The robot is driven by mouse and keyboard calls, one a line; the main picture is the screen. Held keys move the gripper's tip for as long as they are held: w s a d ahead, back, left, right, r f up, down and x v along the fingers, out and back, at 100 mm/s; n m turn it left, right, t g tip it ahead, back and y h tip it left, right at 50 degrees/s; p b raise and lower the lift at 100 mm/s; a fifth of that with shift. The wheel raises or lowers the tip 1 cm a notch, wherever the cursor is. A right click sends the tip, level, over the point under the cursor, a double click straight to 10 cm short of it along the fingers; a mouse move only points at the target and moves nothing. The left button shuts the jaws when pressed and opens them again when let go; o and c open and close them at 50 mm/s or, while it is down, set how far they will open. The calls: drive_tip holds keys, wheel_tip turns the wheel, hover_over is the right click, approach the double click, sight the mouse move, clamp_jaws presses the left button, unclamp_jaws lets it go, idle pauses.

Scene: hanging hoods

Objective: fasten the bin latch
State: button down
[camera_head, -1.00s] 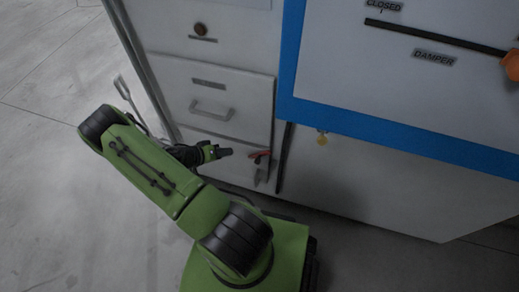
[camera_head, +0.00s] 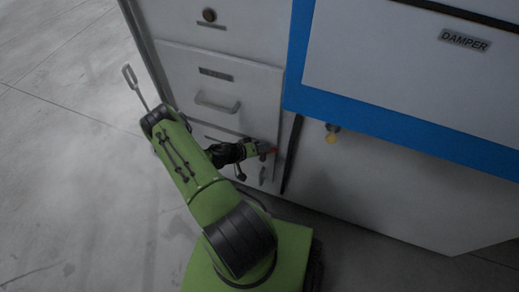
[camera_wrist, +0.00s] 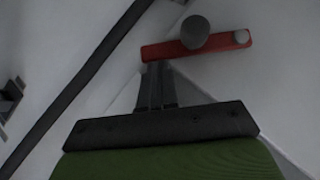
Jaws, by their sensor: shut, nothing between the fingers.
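The latch is a red bar (camera_wrist: 168,50) with a grey round knob near its middle and a small pale disc at its right end in the wrist view. It lies nearly level, its right end slightly higher. In the head view only a bit of the red latch (camera_head: 271,150) shows past my gripper (camera_head: 262,149). In the wrist view my gripper (camera_wrist: 156,68) is shut and empty, its fingertips just under the bar's left part. Whether they touch the bar I cannot tell. The bin front (camera_head: 206,135) is the lowest panel, partly hidden by my arm.
A drawer with a handle (camera_head: 217,104) sits above the bin. A dark vertical strip (camera_head: 291,153) and a blue-edged hood (camera_head: 400,128) are to the right. Open floor (camera_head: 70,180) lies to the left.

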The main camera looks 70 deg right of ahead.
drive_tip(key=shift+s+r+m+t+p, duration=0.1)
drive_tip(key=shift+s+m+t+p, duration=0.3)
drive_tip(key=shift+p, duration=0.5)
drive_tip(key=shift+s+a+f+m+t+p, duration=0.1)
drive_tip(key=shift+s+f+m+t+p, duration=0.15)
drive_tip(key=shift+t+p, duration=0.3)
drive_tip(key=shift+w, duration=0.1)
